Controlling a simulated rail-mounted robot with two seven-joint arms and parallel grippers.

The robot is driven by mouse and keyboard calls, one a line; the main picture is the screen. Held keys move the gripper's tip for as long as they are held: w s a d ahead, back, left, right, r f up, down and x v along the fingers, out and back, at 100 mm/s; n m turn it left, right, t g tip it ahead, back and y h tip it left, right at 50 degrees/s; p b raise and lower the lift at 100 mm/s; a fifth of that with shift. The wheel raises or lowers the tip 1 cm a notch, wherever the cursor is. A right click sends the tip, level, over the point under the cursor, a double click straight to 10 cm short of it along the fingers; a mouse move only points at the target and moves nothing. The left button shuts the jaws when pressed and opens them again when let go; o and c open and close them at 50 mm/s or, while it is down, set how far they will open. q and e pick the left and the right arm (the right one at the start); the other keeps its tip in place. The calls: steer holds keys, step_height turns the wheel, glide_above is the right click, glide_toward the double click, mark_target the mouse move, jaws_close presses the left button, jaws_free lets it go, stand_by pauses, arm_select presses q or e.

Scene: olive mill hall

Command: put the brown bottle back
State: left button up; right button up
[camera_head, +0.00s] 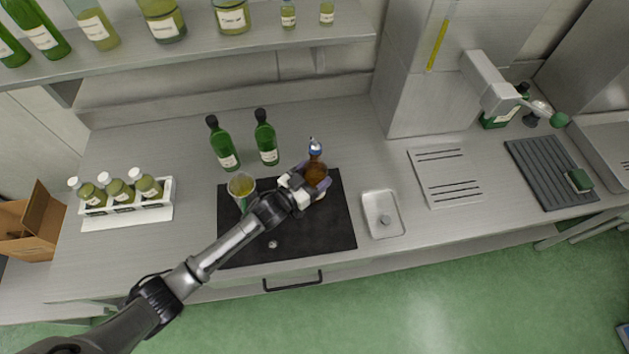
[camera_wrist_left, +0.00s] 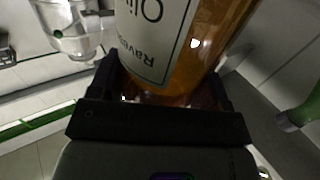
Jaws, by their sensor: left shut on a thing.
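The brown bottle (camera_head: 316,173) is upright over the right half of the black mat (camera_head: 335,232), with a blue and silver top. In the left wrist view its amber glass and white label (camera_wrist_left: 155,35) fill the upper middle. My left gripper (camera_head: 307,186) is shut on the bottle's body, with a finger on each side. It also shows in the left wrist view (camera_wrist_left: 165,88). I cannot tell whether the bottle's base touches the mat. My right gripper is not in view.
Two green bottles (camera_head: 222,146) (camera_head: 266,142) stand behind the mat. A beaker of yellow-green liquid (camera_head: 241,185) stands close left of my gripper. A white rack (camera_head: 126,215) holds small bottles at left. A metal tray (camera_head: 383,201) lies right of the mat. A bottle shelf (camera_head: 200,48) hangs above.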

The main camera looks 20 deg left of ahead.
mark_target(313, 184)
arm_select(q)
steer(key=shift+f, duration=2)
steer(key=shift+f, duration=0.1)
steer(key=o, duration=1.4)
steer(key=shift+o, duration=0.2)
steer(key=shift+s+a, duration=0.2)
steer(key=shift+s, duration=0.1)
steer(key=v, duration=0.6)
steer(key=shift+s+a, duration=0.2)
steer(key=shift+s, duration=0.2)
